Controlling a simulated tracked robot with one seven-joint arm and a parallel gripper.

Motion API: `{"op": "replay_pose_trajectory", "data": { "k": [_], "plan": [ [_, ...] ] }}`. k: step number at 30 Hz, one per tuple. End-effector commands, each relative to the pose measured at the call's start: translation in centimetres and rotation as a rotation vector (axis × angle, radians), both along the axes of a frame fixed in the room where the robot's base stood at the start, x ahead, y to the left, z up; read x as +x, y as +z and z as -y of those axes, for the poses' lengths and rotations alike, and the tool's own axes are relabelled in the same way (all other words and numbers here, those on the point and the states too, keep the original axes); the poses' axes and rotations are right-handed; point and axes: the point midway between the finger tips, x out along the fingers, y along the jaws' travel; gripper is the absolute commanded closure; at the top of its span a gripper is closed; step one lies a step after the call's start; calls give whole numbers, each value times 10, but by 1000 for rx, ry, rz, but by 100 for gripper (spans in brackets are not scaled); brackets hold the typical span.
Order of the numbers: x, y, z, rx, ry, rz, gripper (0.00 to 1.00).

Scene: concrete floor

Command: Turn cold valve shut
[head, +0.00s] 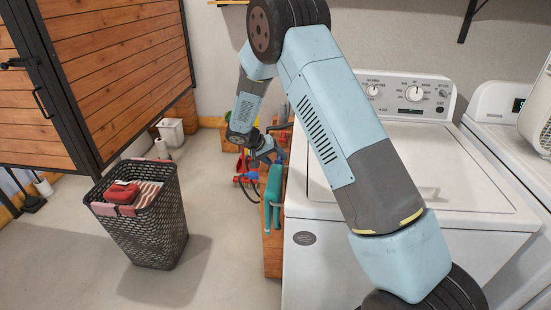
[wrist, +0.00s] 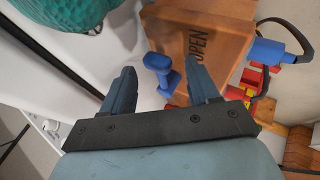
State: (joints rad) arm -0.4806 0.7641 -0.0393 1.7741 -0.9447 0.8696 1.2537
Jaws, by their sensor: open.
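In the wrist view my gripper (wrist: 160,67) is open, one blue-grey finger on each side. A blue dumbbell-shaped handle (wrist: 158,63), which looks like the cold valve's, shows between and beyond the fingertips. Its lower end is close to the right finger; I cannot tell whether they touch. Behind it is a wooden panel (wrist: 220,28) with the word OPEN. In the head view my gripper (head: 268,155) is low beside the washer, near blue parts; the valve handle is not clear there.
Another blue piece (wrist: 268,50) with a black hose is at the right, near red and yellow parts. A teal item (head: 273,190) hangs near my gripper. The white washer (head: 450,165) stands right; a black basket (head: 150,225) stands left on open floor.

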Motion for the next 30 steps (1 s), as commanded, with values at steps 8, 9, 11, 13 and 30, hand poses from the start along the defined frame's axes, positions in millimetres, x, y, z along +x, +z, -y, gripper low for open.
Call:
{"op": "replay_pose_trajectory", "data": {
  "k": [8, 9, 11, 13, 30],
  "plan": [
    [0, 0, 0, 0, 0, 0, 52],
    [0, 0, 0, 0, 0, 0, 55],
    [0, 0, 0, 0, -1, -1, 61],
    [0, 0, 0, 0, -1, 0, 68],
    [0, 0, 2, -1, -1, -1, 100]
  ]
}}
